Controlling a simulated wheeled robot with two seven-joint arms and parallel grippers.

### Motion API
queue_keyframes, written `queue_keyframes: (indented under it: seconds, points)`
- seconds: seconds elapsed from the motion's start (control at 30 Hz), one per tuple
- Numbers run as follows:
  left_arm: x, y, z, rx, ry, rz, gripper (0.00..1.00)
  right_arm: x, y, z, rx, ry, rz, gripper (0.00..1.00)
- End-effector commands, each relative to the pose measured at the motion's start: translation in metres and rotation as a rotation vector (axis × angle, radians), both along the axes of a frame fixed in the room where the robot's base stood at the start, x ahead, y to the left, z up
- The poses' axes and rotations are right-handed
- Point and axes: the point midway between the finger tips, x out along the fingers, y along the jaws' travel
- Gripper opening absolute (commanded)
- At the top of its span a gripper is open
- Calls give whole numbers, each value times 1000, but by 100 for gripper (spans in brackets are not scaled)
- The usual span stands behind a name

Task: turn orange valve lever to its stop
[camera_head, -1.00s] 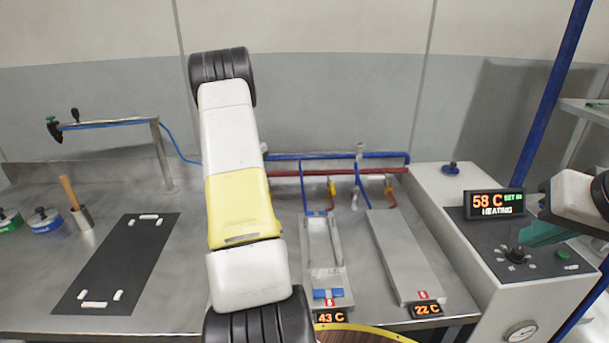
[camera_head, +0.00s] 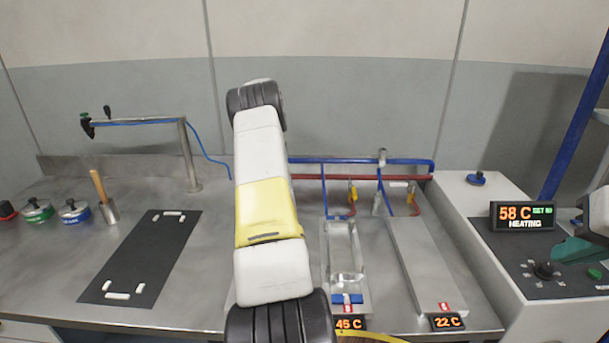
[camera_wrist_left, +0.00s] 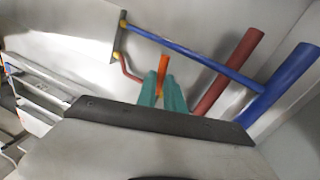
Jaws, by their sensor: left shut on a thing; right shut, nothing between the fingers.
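In the left wrist view the orange valve lever (camera_wrist_left: 163,66) stands between the teal fingertips of my left gripper (camera_wrist_left: 161,86), which is shut on it. The lever points roughly up in that picture. In the head view my left arm covers this gripper and the lever. My right gripper (camera_head: 578,251) is at the right edge of the head view, shut and empty, a little above and right of the black knob (camera_head: 544,270) on the control panel.
Blue (camera_wrist_left: 200,56) and red (camera_wrist_left: 228,72) pipes run close beside my left gripper. Two metal channels with readouts of 45 C (camera_head: 350,323) and 22 C (camera_head: 447,321) lie on the bench. A black mat (camera_head: 143,258) and a pipe stand (camera_head: 188,155) are at the left.

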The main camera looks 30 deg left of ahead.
Motion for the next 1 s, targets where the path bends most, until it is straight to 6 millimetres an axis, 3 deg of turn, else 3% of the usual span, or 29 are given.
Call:
queue_keyframes:
  seconds: [0.33,0.83,0.87,0.9,0.97,1.0]
  points:
    - [7,3,2,2,-4,-121,0,0,0,0,0,0,0,0]
    - [8,3,2,3,-5,-137,0,0,0,0,0,0,0,0]
    - [8,3,2,3,-5,-136,16,0,0,0,0,0,0,0]
    - [8,3,2,3,-5,-137,24,0,0,0,0,0,0,0]
    - [7,3,2,2,-4,-136,34,0,0,0,0,0,0,0]
    - [7,3,2,2,-4,-136,34,0,0,0,0,0,0,0]
